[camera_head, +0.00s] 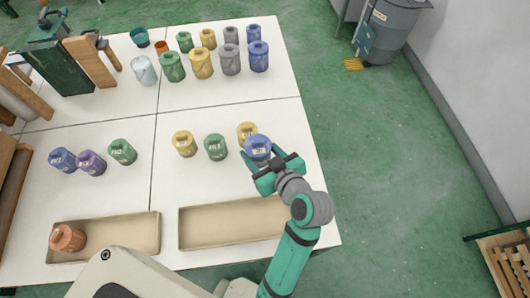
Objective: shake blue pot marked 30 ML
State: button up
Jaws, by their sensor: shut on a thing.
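A blue pot (257,146) with a pale label sits between the jaws of my gripper (262,163), over the right part of the white table (200,208). The label is too small to read, so I cannot tell whether it says 30 ML. My gripper is shut on this pot. I cannot tell whether the pot is clear of the table. Another blue pot (62,160) stands at the left of the table, and more blue pots (258,56) stand in the back group.
A yellow pot (246,131) stands right behind the held pot. A green pot (215,147) and a yellow pot (184,143) stand to its left. Two shallow trays (183,232) lie at the front; the left one (155,240) holds an orange pot (67,238).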

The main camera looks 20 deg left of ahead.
jog(key=d, duration=0.6)
jog(key=a, duration=0.6)
jog(key=shift+a, duration=0.2)
jog(key=d, duration=0.7)
jog(key=a, duration=0.7)
jog(key=d, duration=0.3)
jog(key=shift+d, duration=0.2)
jog(key=shift+s, duration=0.15)
